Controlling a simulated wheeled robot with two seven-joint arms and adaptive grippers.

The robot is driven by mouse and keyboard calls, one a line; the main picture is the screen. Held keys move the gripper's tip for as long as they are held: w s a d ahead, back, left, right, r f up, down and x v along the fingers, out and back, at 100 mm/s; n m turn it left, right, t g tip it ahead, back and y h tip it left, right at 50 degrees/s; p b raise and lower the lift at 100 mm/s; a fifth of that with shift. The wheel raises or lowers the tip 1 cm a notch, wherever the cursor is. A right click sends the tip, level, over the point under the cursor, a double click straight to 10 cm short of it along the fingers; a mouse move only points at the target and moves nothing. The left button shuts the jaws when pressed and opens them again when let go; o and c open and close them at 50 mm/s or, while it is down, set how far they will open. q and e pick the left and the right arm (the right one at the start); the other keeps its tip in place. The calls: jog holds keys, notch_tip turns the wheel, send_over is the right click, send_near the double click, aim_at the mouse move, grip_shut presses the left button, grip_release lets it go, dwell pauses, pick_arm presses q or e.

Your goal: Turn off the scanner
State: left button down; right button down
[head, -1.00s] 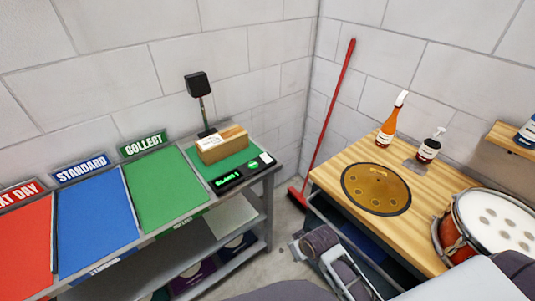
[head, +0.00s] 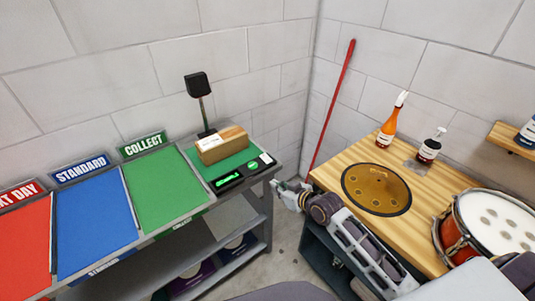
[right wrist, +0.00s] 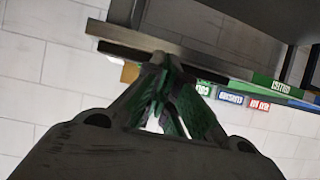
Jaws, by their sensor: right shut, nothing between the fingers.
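A black scanner head (head: 198,84) stands on a thin post at the back of a green mat (head: 241,160). A cardboard box (head: 222,145) with a white label lies on the mat below it. In front of the box is a black panel (head: 228,181) with a lit green readout, and a round green button (head: 252,164) beside it. My right gripper (head: 276,185) is shut and empty, just right of the bench's front corner and apart from the panel. The right wrist view shows its closed fingertips (right wrist: 166,64) near the bench edge. My left gripper is not in view.
Red (head: 25,240), blue (head: 96,222) and green (head: 165,190) sorting trays fill the bench to the left. A wooden table (head: 345,172) with a bronze disc (head: 376,189), bottles and a drum (head: 497,222) stands right. A red-handled broom (head: 334,100) leans between them.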

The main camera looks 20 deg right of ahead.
jog(key=w+d+r+t, duration=0.4)
jog(key=w+d+r, duration=0.1)
jog(key=w+r, duration=0.2)
jog(key=shift+w+d+m+y, duration=0.15)
jog(key=shift+w+m+y, duration=0.15)
jog(key=shift+w, duration=0.2)
jog(key=p, duration=0.1)
send_over(267, 158)
jog(key=s, duration=0.1)
jog(key=shift+s+d+f, duration=0.15)
jog(key=shift+s+f, duration=0.05)
jog(key=shift+f, duration=0.4)
jog(key=shift+w+f, duration=0.15)
jog(key=shift+w, duration=0.1)
jog(key=shift+w+f, duration=0.15)
jog(key=shift+f, duration=1.75)
jog(key=shift+w, duration=0.15)
